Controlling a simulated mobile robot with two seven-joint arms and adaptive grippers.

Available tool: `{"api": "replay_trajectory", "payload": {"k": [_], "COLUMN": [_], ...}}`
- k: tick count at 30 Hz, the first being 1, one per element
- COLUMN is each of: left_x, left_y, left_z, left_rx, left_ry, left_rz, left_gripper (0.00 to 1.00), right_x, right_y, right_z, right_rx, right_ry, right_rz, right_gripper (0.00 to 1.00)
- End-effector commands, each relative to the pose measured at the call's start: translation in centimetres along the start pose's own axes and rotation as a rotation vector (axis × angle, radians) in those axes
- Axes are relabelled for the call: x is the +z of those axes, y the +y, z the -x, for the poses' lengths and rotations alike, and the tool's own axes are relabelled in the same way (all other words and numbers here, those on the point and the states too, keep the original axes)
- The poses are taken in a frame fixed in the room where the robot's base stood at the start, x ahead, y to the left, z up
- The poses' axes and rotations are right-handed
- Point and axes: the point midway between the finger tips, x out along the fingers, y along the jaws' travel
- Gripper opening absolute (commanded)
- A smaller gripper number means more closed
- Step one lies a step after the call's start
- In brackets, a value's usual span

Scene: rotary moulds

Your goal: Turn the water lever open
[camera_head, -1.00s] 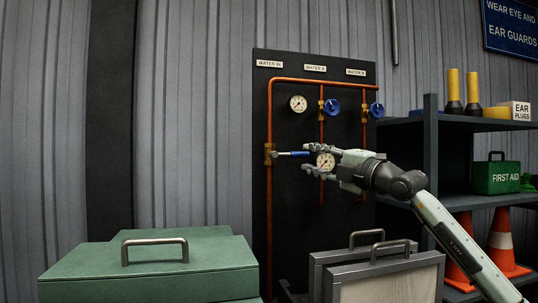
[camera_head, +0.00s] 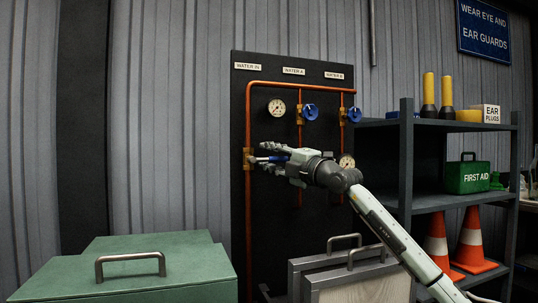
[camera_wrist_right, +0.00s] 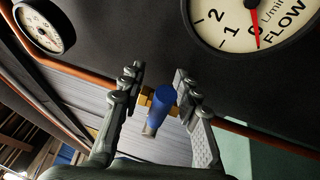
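The water lever (camera_head: 273,158) has a blue grip and points sideways to the right from a brass valve (camera_head: 249,158) on the left copper pipe. In the right wrist view the blue lever (camera_wrist_right: 163,98) is seen nearly end-on. My right gripper (camera_head: 266,157) is open, with one finger above the lever and one below. In the wrist view its fingers (camera_wrist_right: 158,76) stand on either side of the lever, with gaps visible. The fingers partly hide the lever in the head view. My left gripper is not in view.
A black panel carries copper pipes (camera_head: 300,88), blue round knobs (camera_head: 310,111), a gauge (camera_head: 277,108) and a flow gauge (camera_head: 347,162), its needle near 0. A green box (camera_head: 150,265) and grey cases (camera_head: 335,268) stand in front. A shelf (camera_head: 440,203) is on the right.

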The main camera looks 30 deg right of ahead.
Motion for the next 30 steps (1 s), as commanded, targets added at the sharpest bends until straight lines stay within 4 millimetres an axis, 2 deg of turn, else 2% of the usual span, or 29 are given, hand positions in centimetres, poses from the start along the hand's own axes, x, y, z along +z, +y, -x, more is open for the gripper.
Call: {"api": "replay_trajectory", "payload": {"k": [6,14,30], "left_x": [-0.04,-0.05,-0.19], "left_y": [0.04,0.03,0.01], "left_z": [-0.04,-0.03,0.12], "left_rx": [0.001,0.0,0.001], "left_ry": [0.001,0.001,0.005], "left_rz": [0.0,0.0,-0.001], "left_gripper": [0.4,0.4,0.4], "right_x": [0.0,0.0,0.01], "right_y": [-0.03,-0.02,0.12], "right_z": [-0.02,0.0,0.04], "right_rx": [0.0,0.0,-0.005], "right_ry": [0.0,0.0,0.002], "right_rz": [0.0,0.0,0.012], "right_gripper": [0.31,0.0,0.0]}}
